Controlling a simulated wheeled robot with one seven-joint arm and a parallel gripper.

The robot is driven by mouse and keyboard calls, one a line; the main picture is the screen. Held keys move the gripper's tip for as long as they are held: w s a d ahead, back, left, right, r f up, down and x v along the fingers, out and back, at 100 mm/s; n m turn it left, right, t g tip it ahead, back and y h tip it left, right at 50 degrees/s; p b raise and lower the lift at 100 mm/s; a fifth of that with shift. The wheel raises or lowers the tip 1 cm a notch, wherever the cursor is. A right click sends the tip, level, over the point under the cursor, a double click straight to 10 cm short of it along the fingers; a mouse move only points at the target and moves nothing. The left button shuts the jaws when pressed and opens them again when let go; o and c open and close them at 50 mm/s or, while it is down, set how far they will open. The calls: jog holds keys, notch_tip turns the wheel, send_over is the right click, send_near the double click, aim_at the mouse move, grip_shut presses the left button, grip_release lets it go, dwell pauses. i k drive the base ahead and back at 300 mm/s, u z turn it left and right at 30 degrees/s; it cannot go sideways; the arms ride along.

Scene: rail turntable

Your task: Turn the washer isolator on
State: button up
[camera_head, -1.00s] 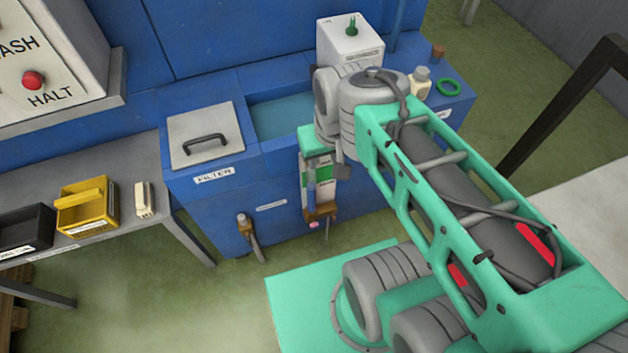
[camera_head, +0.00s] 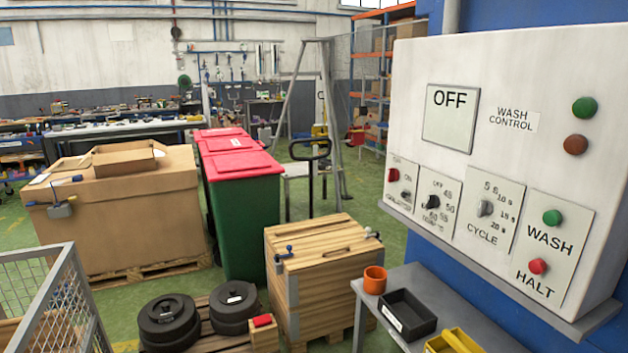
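The white wash control panel (camera_head: 560,85) stands at the right in the head view. At its lower left is a small plate (camera_head: 402,187) with a red round part (camera_head: 393,175), a small dark grey knob (camera_head: 405,195) and the word ON. It looks like the isolator, but its lower label is too small to read surely. The display (camera_head: 450,117) on the panel reads OFF. My gripper and arm are out of view.
Right of the small plate are a temperature dial (camera_head: 433,202), a CYCLE dial (camera_head: 486,208), a green WASH button (camera_head: 552,217) and a red HALT button (camera_head: 538,266). Below stands a grey bench (camera_head: 488,330) with an orange cup (camera_head: 375,279) and a black bin (camera_head: 407,314).

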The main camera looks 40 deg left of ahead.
aim_at(394, 174)
jog(key=u, duration=1.6)
jog(key=i, duration=2)
jog(key=u, duration=1.6)
